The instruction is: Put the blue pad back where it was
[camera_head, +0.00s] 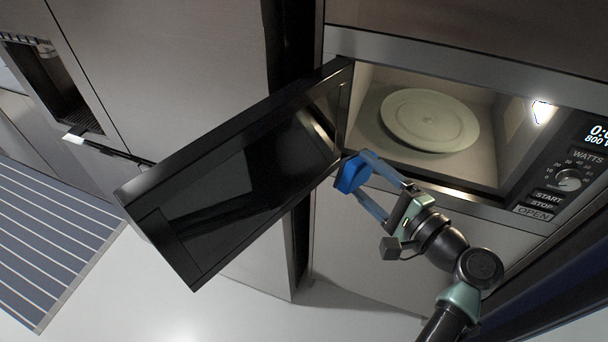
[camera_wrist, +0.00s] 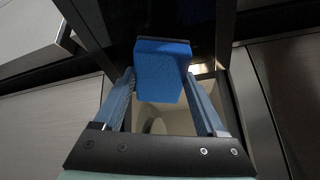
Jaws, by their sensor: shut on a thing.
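The blue pad (camera_head: 352,174) is a small blue block, held between the fingertips of my gripper (camera_head: 360,178). In the wrist view the pad (camera_wrist: 162,68) sits between the two blue fingers of my gripper (camera_wrist: 163,85), which is shut on it. My gripper is in front of the open microwave, just below the left end of its opening and close to the hinge side of the door. I cannot tell whether the pad touches the door or the microwave frame.
The microwave door (camera_head: 240,165) is swung wide open to the left. A round plate (camera_head: 430,119) lies inside the lit cavity. A control panel (camera_head: 568,180) is at the right. A refrigerator front (camera_head: 180,70) stands behind the door. A striped runner (camera_head: 45,240) lies on the floor at left.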

